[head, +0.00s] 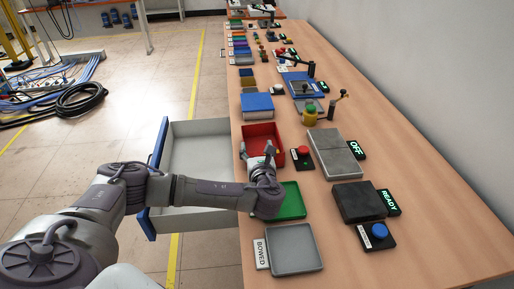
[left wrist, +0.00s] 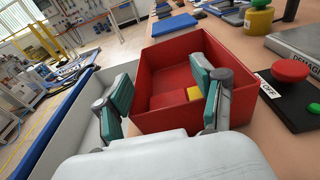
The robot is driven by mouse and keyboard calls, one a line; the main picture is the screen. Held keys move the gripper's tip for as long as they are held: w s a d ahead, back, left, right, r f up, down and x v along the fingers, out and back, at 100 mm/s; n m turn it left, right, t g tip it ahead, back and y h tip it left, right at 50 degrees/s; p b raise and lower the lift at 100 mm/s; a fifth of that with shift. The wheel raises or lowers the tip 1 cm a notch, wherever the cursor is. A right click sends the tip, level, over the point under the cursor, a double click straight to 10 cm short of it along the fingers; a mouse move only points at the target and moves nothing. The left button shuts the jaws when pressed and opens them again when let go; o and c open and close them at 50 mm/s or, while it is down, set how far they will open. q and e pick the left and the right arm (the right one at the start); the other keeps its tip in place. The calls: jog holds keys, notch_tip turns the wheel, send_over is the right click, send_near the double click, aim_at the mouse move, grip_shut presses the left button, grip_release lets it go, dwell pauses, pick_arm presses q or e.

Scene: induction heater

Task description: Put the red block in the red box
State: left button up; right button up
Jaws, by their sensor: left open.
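The red box (head: 263,129) stands on the table near its left edge, and it also shows in the left wrist view (left wrist: 154,57). A red block (left wrist: 167,99) lies on the box's floor, against a small yellow piece (left wrist: 194,93). My left gripper (head: 258,152) is over the near side of the red box. In the left wrist view its teal-padded fingers (left wrist: 164,101) are spread wide, with nothing between the pads. The block lies beyond the fingers, apart from them. My right gripper is not in view.
A green tray (head: 292,199) and a grey tray (head: 292,248) are nearer on the table. A red button (head: 303,152) and a grey plate (head: 335,153) stand right of the box. An open drawer (head: 198,128) juts out left. A blue-topped box (head: 257,103) stands behind.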

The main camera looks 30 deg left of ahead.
pick_arm(q)
jog(key=shift+s+f, duration=0.2)
jog(key=shift+s+d+r, duration=0.15)
jog(key=shift+s, duration=0.1)
jog(key=v, duration=0.7)
jog(key=r+v, duration=0.1)
jog(key=v, duration=0.3)
